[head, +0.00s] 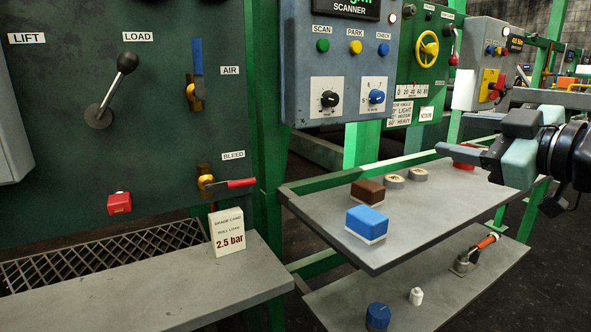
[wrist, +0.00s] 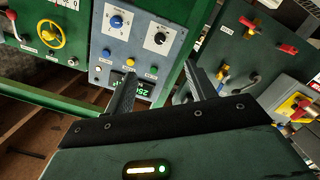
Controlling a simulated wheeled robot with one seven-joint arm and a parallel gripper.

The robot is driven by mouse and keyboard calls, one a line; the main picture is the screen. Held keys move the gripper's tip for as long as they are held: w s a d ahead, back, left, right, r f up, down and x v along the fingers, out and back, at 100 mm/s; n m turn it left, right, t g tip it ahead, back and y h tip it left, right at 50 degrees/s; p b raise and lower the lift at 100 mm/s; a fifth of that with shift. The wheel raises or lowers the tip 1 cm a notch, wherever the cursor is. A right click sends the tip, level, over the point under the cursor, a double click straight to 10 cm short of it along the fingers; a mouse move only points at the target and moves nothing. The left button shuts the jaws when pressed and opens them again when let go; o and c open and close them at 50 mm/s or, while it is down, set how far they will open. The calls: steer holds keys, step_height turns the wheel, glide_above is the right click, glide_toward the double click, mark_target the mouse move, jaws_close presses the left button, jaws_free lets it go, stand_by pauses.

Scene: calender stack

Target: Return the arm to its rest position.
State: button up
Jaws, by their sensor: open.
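My gripper (head: 470,152) reaches in from the right in the head view, above the right part of the grey upper shelf (head: 420,215). Its two fingers also show in the wrist view (wrist: 160,92), spread apart with nothing between them. The gripper is open and empty. In the wrist view the fingers point toward the grey scanner panel (wrist: 135,45), which appears upside down there with its display lit green. The gripper touches nothing that I can see. My arm beyond the wrist is mostly outside the head view.
A blue block (head: 367,222), a brown block (head: 367,190) and round discs (head: 393,181) lie on the upper shelf. The lower shelf (head: 350,295) holds a blue knob-like item (head: 377,316) and an orange-handled tool (head: 474,252). A lever panel (head: 150,70) stands left.

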steer(key=s+a+f+m+g+h, duration=0.2)
steer(key=s+a+f+g+h, duration=0.15)
steer(key=f, duration=0.45)
steer(key=s+a+f+m+g+h, duration=0.2)
steer(key=a+f+g, duration=0.2)
steer(key=f, duration=0.4)
steer(key=s+a+f+g+h, duration=0.15)
steer(key=s+f+g, duration=0.25)
steer(key=s, duration=0.4)
steer(key=s+a+f+g, duration=0.2)
steer(key=s+f+g, duration=0.15)
steer(key=s, duration=0.55)
step_height(320, 180, up, 24)
steer(key=p, duration=2.4)
steer(key=shift+w+a+r+m, duration=0.15)
steer(key=shift+w+r+m, duration=0.05)
steer(key=shift+w+m, duration=0.1)
